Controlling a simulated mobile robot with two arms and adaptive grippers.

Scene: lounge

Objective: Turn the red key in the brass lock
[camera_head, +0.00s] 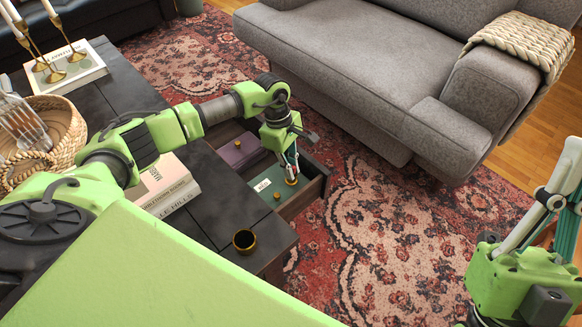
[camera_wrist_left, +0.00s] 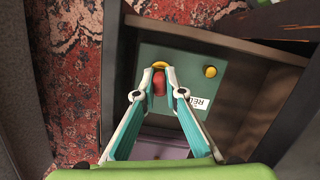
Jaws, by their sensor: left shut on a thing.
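The red key (camera_wrist_left: 159,84) shows in the left wrist view between the fingertips of my left gripper (camera_wrist_left: 159,78), which is shut on it. The brass lock (camera_wrist_left: 160,65) is at the tips, on a green box (camera_wrist_left: 185,58) in the open drawer. In the head view my left gripper (camera_head: 291,176) points down at the green box (camera_head: 264,188), and the brass lock (camera_head: 291,182) shows just under it. The key cannot be made out there. My right gripper (camera_head: 562,205) is partly in view at the right edge, away from the drawer; its tips are unclear.
The drawer (camera_head: 306,196) sticks out of the dark coffee table (camera_head: 219,213) and also holds a purple box (camera_head: 240,151). A brass knob (camera_wrist_left: 210,71) is beside the lock. Books (camera_head: 166,185), a cup (camera_head: 244,241) and a basket (camera_head: 66,140) are on the table. A grey sofa (camera_head: 360,65) stands behind.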

